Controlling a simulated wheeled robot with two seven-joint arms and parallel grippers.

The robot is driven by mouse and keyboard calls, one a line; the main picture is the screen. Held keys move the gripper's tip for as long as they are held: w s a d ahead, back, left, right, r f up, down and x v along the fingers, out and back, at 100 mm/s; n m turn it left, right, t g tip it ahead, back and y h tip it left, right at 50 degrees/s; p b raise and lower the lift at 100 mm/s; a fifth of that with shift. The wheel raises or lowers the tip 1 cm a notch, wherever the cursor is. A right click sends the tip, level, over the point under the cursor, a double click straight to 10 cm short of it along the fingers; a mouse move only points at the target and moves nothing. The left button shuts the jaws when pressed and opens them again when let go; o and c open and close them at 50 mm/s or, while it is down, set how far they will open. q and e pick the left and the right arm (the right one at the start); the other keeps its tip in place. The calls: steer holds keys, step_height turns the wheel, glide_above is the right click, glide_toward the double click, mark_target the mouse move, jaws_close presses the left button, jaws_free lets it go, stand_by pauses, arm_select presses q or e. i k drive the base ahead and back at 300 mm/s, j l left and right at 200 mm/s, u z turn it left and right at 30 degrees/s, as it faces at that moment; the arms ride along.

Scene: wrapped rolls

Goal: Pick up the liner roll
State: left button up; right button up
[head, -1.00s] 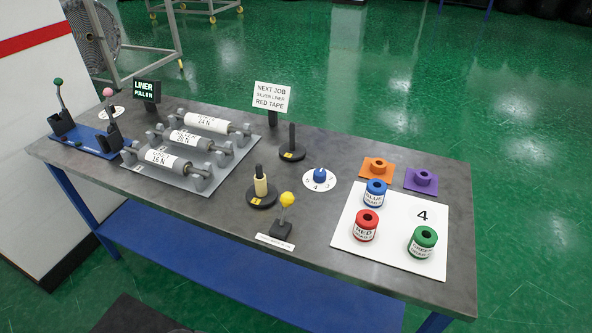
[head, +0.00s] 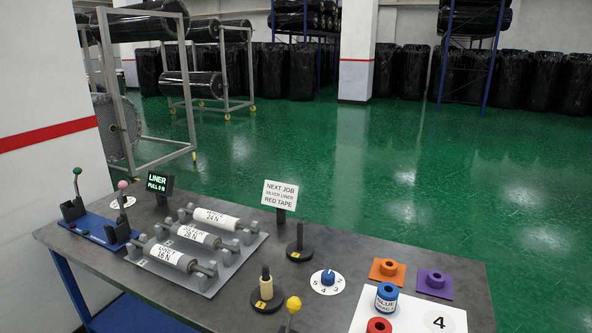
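Three white liner rolls lie side by side on a grey rack plate (head: 244,262) at the left of the table. The back roll (head: 215,219) has a label ending in 24 N. The middle roll (head: 200,239) reads 28 N, and the front roll (head: 172,257) reads 16 N; their names are too small to read surely. Each roll's shaft rests in grey end holders. A white sign (head: 280,194) reads NEXT JOB, SILVER LINER, RED TAPE. Neither of my grippers is in view.
A lit LINER PULL display (head: 159,184) and a blue base with levers (head: 92,229) stand left of the rack. A black post (head: 300,243), a cream spool (head: 266,285) and a dial (head: 328,280) stand right. Blue (head: 387,297) and red (head: 379,325) tape rolls sit further right.

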mark_target(206, 240)
steer(key=i+j+u, duration=0.15)
steer(key=i+j, duration=0.5)
steer(key=i+j+u, duration=0.1)
steer(key=i+j, duration=0.45)
steer(key=i, duration=0.3)
